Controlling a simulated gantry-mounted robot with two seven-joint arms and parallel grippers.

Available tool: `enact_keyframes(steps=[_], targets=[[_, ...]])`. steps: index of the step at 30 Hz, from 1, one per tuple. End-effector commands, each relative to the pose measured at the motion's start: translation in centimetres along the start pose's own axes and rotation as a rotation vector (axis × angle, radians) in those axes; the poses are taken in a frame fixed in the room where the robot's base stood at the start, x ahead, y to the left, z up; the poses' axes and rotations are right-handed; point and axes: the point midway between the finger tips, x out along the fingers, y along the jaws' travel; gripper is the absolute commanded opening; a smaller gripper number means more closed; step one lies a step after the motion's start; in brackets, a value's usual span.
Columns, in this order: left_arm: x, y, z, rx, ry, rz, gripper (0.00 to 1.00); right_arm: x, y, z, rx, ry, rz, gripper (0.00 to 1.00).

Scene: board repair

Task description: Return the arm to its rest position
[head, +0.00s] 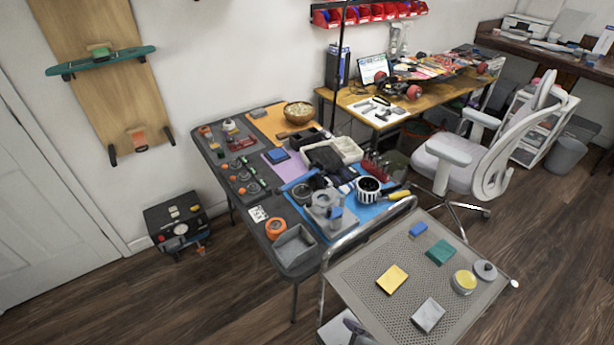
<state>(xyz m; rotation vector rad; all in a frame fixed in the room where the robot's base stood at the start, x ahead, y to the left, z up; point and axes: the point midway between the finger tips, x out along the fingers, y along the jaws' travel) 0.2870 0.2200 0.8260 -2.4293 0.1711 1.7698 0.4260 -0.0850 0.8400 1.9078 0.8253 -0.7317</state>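Neither of my arms nor grippers shows in the head view. The dark work table (222,170) stands in the middle, covered with tools and parts. A grey perforated cart top (370,300) stands at the front right, with a yellow block (392,279), a grey block (428,315), a green block (440,252), a blue block (418,229) and a round yellow-topped tin (463,282) on it. Whether my grippers are open or shut is not shown.
A white office chair (470,165) stands behind the cart. A wooden desk (352,102) is at the back wall. A black box (178,225) sits on the floor at left. Skateboard decks hang on the wall. The floor at front left is clear.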

Motion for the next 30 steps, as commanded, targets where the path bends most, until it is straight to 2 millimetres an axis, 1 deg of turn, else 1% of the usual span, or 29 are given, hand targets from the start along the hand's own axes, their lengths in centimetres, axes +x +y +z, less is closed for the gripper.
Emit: enact_keyframes(steps=[1,3,6,11,15,16,17,20,26,29,30], targets=[[0.7,0.1,0.2,-0.002,0.0,0.001,0.43,-0.7,-1.1,1.9,0.149,-0.042,-0.013,0.87],[1.0,0.1,0.3,-0.004,0.001,0.003,0.43,-1.9,-1.9,4.3,0.333,-0.106,-0.02,0.87],[1.4,0.2,0.4,-0.007,0.001,0.006,0.43,-3.6,-3.4,7.7,0.554,-0.197,-0.032,0.87],[1.9,0.3,0.5,-0.011,0.002,0.009,0.43,-6.4,-5.8,12.3,0.843,-0.332,-0.043,0.87],[2.4,0.3,0.7,-0.01,0.002,0.008,0.43,-9.1,-8.4,16.0,1.067,-0.455,-0.048,0.87],[1.0,0.3,0.2,-0.01,0.0,0.008,0.43,-10.2,-7.4,15.2,1.066,-0.45,-0.045,0.87],[0.3,0.2,0.0,-0.01,-0.004,0.008,0.43,-10.8,-6.8,14.7,1.058,-0.446,-0.044,0.87],[-1.6,0.2,-0.5,-0.009,-0.005,0.007,0.43,-12.2,-5.8,13.9,1.052,-0.445,-0.045,0.87],[-6.5,-0.2,-2.2,-0.003,0.005,0.002,0.43,-15.7,-3.5,11.9,1.048,-0.443,-0.045,0.87],[-9.5,-0.4,-3.1,0.0,0.003,-0.001,0.43,-18.1,-1.8,10.5,1.047,-0.442,-0.045,0.87],[-10.9,-0.5,-3.5,0.001,0.002,-0.001,0.43,-19.3,-1.1,9.9,1.047,-0.442,-0.045,0.87]])
